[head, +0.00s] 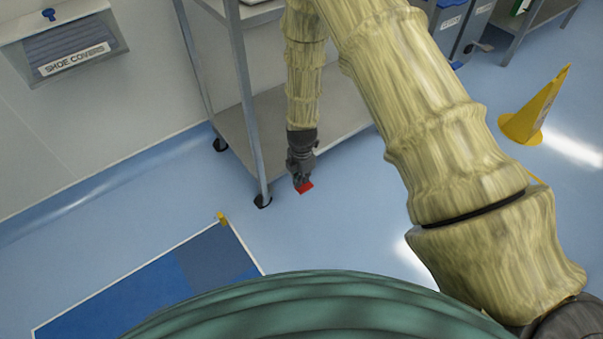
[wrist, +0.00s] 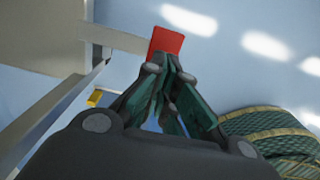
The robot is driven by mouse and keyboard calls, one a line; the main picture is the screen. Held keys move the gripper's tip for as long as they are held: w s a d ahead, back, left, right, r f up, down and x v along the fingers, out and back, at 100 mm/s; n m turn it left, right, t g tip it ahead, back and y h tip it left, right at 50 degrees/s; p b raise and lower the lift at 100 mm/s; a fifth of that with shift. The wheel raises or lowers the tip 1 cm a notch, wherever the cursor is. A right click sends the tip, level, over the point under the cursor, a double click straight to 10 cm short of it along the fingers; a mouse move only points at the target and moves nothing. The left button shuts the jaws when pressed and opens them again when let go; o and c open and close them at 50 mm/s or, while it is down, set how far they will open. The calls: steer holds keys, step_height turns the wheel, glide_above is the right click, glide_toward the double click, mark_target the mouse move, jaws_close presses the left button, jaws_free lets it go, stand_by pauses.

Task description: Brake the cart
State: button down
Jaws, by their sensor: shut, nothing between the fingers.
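The cart (head: 251,103) is a grey metal shelf cart on dark casters at the upper middle of the head view. A small red tab (head: 306,188), perhaps the brake pedal, shows low by its near side. It also shows in the wrist view (wrist: 166,40), just beyond my fingertips. My gripper (head: 301,181) points down beside the cart's near edge, with the fingers together and empty. Its fingertips (wrist: 172,64) overlap the red tab's lower edge in the wrist view. I cannot tell whether they touch it. One caster (head: 262,201) stands left of my gripper.
A blue floor mat (head: 135,287) with a small yellow piece (head: 222,218) at its corner lies at lower left. A yellow floor cone (head: 535,110) stands at right. A shoe cover box (head: 68,45) hangs on the left wall.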

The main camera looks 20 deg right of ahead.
steer(key=shift+f+b, duration=0.35)
steer(key=shift+f, duration=0.9)
